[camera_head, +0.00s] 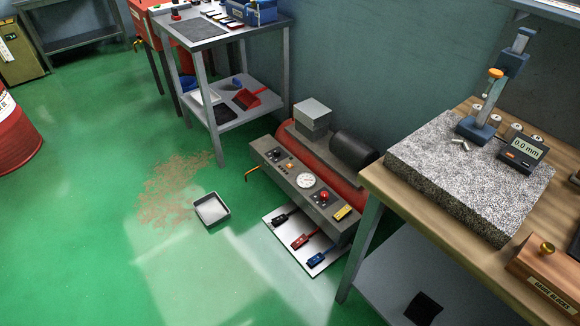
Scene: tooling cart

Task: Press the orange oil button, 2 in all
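A machine with a red tank (338,179) stands low on the floor against the wall, with a grey control panel (333,209) along its front. A small orange button (290,166) sits on the panel, left of a round white dial gauge (306,181). Its label is too small to read. A red knob (324,195) and a yellow plate (343,213) are farther right on the panel. Neither of my grippers shows in this view, and nothing covers the orange button.
A white board (328,262) with black, red and blue handled items lies before the machine. A wooden bench (375,182) with a granite plate (470,180) stands at right. A grey cart (219,143) stands at back left. A small tray (211,209) lies on the open green floor.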

